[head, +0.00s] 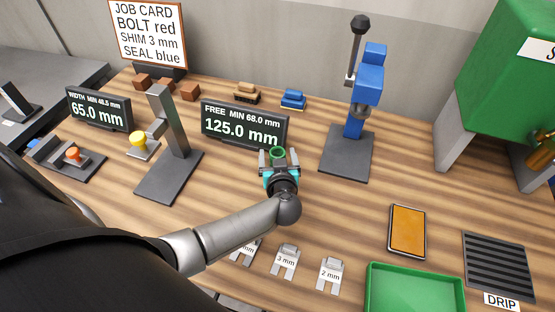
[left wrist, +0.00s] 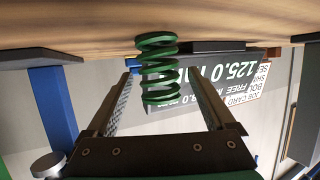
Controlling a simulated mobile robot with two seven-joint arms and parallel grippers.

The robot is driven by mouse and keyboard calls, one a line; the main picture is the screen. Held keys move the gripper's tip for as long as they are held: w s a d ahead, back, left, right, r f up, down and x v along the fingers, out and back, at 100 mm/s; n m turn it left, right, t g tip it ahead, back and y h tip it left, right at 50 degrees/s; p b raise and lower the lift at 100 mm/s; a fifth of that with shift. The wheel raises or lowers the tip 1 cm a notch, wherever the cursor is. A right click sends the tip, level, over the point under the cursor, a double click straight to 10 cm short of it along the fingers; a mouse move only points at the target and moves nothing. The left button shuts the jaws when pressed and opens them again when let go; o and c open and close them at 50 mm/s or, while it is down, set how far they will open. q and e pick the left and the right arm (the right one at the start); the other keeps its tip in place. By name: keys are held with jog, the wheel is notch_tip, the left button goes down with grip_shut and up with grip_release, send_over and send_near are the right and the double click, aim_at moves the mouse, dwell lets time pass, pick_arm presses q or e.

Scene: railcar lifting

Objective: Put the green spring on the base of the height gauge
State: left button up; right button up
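The green spring (head: 278,152) stands on the wooden table in front of the 125.0 mm display. In the left wrist view, which is upside down, the coiled spring (left wrist: 159,70) shows upright with one end at the table top. My left gripper (head: 278,158) is at the spring, with one finger on each side. In the left wrist view its fingers (left wrist: 160,90) are apart, with a gap on both sides of the spring. The height gauge, a grey post on a dark flat base (head: 168,178), stands to the left; its base is bare. My right gripper is not in view.
The display (head: 244,126) stands just behind the spring. A blue press (head: 368,80) is at the back right. A yellow-topped part (head: 139,141) sits by the gauge post. Shim plates (head: 285,261), an orange pad (head: 407,231) and a green tray (head: 415,290) lie in front.

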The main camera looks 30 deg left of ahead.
pick_arm(q)
grip_shut()
dwell(0.5)
